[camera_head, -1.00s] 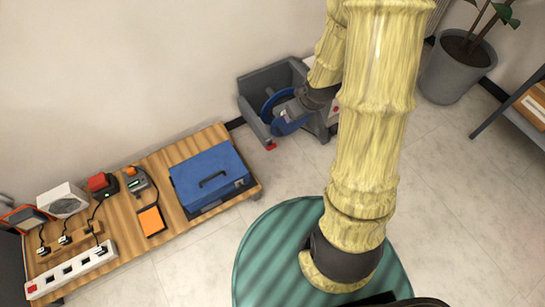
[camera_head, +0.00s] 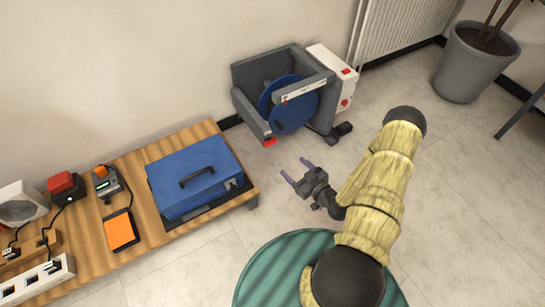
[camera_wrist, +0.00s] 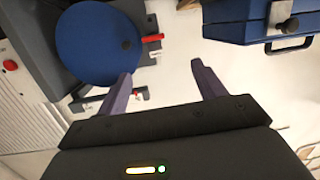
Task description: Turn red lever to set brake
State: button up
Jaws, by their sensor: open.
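A grey machine (camera_head: 240,75) with a blue disc (camera_head: 292,118) stands on the floor by the wall. A small red lever-like piece (camera_head: 270,142) sticks out low at its front left corner; it also shows in the wrist view (camera_wrist: 152,38), beside the blue disc (camera_wrist: 98,45). A smaller red part (camera_wrist: 138,92) shows near a white label on the machine's bar; I cannot tell its shape. My gripper (camera_head: 296,170) is open and empty, in front of the machine and apart from the red piece. In the wrist view its fingers (camera_wrist: 160,73) point toward the machine.
A white box (camera_head: 333,72) with red buttons is on the machine's right side. A low wooden bench (camera_head: 165,238) with a blue case (camera_head: 195,178) stands left. A planter (camera_head: 475,65) and radiator (camera_head: 405,30) are at the back right. Floor around the gripper is clear.

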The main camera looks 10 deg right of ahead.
aim_at(272, 144)
jog(key=f, duration=0.1)
jog(key=s+f+m+t+b, duration=0.1)
jog(key=f+t, duration=0.1)
jog(key=shift+s+d+f+m+h+b, duration=0.15)
jog(key=shift+s+f+m+h+b, duration=0.15)
jog(key=shift+s+f+b, duration=0.1)
jog(key=b+x, duration=0.4)
jog(key=x, duration=0.4)
jog(key=b+x, duration=0.5)
jog(key=x, duration=0.4)
jog(key=shift+w+r, duration=0.2)
jog(key=shift+r, duration=0.05)
jog(key=c, duration=1)
